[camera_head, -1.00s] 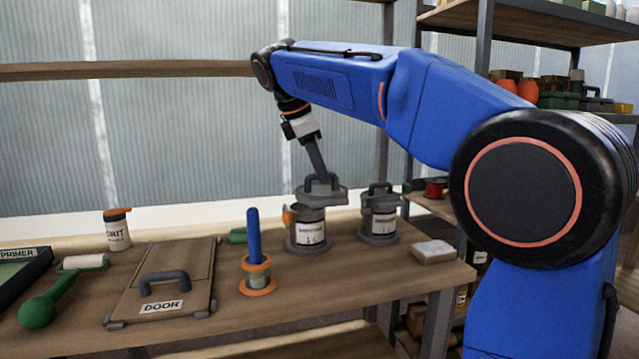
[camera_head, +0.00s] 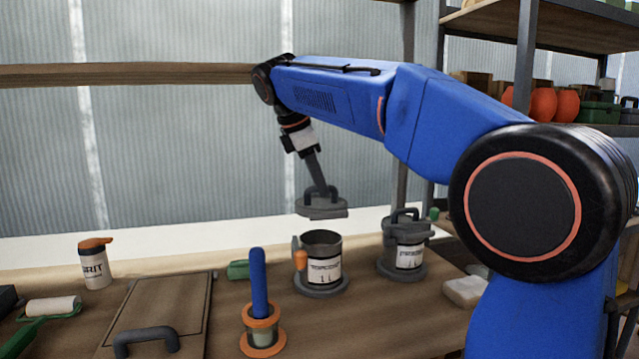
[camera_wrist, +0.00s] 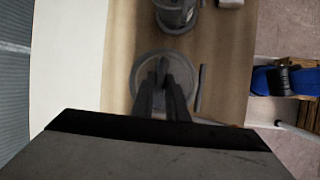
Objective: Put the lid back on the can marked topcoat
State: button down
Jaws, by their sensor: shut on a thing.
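My gripper (camera_head: 318,187) is shut on the upright handle of a round grey lid (camera_head: 322,209). The lid hangs roughly level above the can marked topcoat (camera_head: 325,270), with a clear gap between them. The topcoat can is grey with a white label, stands upright on the bench and is open at the top. An orange-tipped piece sits at its left side. In the wrist view the lid (camera_wrist: 140,88) is seen from above between and around the fingers (camera_wrist: 162,80). It hides what is below it.
A second grey can (camera_head: 407,257) with a handled lid on stands just right. A blue-handled tool in an orange-rimmed holder (camera_head: 262,316), a green item (camera_head: 238,269), a hatch panel (camera_head: 160,310), a white block (camera_head: 465,291) and a grit tub (camera_head: 94,266) are on the bench.

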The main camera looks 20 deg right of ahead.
aim_at(316, 204)
jog(key=shift+f, duration=3.45)
jog(key=shift+f, duration=0.4)
jog(key=c, duration=1.2)
grip_release()
jog(key=shift+r, duration=3.5)
